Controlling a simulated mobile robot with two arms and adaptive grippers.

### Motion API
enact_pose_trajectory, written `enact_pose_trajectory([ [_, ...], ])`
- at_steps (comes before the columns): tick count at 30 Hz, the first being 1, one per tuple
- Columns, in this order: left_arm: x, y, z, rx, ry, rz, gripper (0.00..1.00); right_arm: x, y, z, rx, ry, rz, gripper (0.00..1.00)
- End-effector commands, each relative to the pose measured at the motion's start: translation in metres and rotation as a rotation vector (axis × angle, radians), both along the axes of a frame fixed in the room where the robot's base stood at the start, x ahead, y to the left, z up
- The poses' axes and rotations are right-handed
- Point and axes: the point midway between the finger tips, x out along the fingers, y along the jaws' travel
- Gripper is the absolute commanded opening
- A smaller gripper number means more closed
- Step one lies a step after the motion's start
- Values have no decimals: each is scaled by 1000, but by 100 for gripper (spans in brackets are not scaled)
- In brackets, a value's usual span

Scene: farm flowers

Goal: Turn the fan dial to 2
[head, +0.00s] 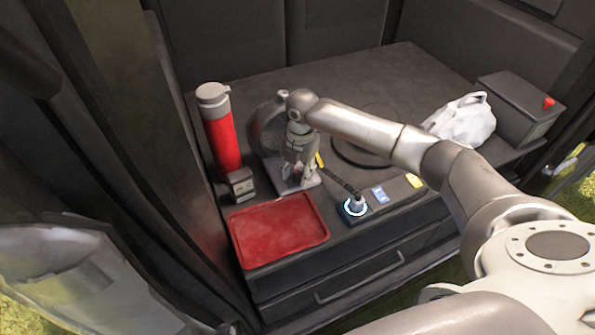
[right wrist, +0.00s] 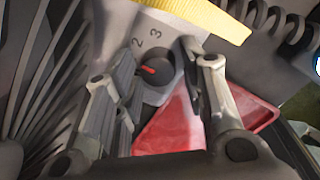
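The grey fan (head: 267,128) stands upright on the dark counter, partly hidden behind my right gripper (head: 300,182) in the head view. In the right wrist view, the round black fan dial (right wrist: 157,72) with a red pointer sits on a grey panel. The numbers 2 and 3 show above it. The pointer aims left, below the 2; any marking there is hidden. My right gripper (right wrist: 158,60) is open, with one finger on each side of the dial. I cannot tell whether the fingers touch it. My left gripper is not in view.
A red tray (head: 278,232) lies in front of the fan. A red flask (head: 222,135) and small dark box (head: 240,184) stand left. A lit blue ring socket (head: 355,207) with a cable is to the right. A white bag (head: 465,120) and dark box (head: 517,108) stand farther right.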

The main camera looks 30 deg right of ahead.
Motion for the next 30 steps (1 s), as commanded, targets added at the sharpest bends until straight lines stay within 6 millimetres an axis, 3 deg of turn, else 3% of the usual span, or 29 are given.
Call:
enact_pose_trajectory([
  [9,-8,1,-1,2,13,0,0,0,0,-3,1,-1,0,37],
  [17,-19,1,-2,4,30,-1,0,0,0,-2,0,0,0,5],
  [20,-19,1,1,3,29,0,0,0,0,-1,0,0,-8,5],
  [30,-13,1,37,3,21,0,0,0,1,2,2,2,-211,5],
])
